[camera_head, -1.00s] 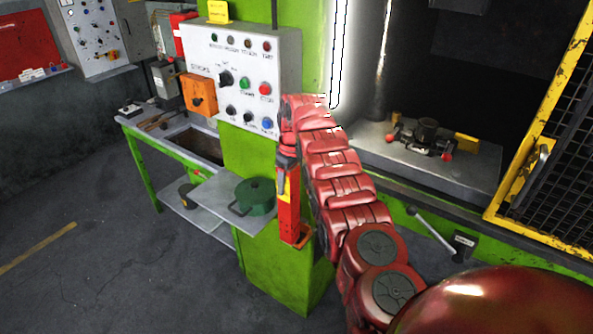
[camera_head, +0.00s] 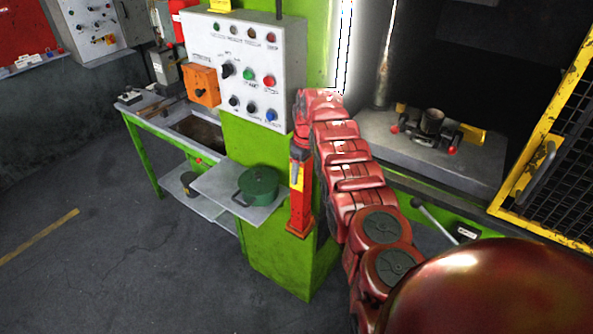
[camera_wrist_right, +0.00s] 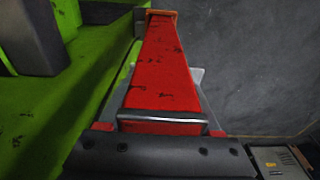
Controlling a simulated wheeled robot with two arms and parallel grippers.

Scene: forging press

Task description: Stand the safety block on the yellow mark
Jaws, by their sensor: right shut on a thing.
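The safety block (camera_head: 303,208) is a long red post with an orange end plate. In the head view it hangs nearly upright in front of the green press column, end plate down. My right gripper (camera_head: 299,160) is shut on its upper part. In the right wrist view the block (camera_wrist_right: 163,70) stretches away from my gripper (camera_wrist_right: 163,125) to the orange end. A yellow patch (camera_head: 472,134) shows on the press bed (camera_head: 470,165), partly behind a fixture; I cannot tell whether it is the yellow mark. My left gripper is not in view.
The dark cylindrical fixture (camera_head: 431,122) with red knobs stands on the press bed. A yellow mesh guard (camera_head: 530,170) is at the right. The control panel (camera_head: 247,70) and a shelf with a green pot (camera_head: 260,188) are left of the block. The floor at left is clear.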

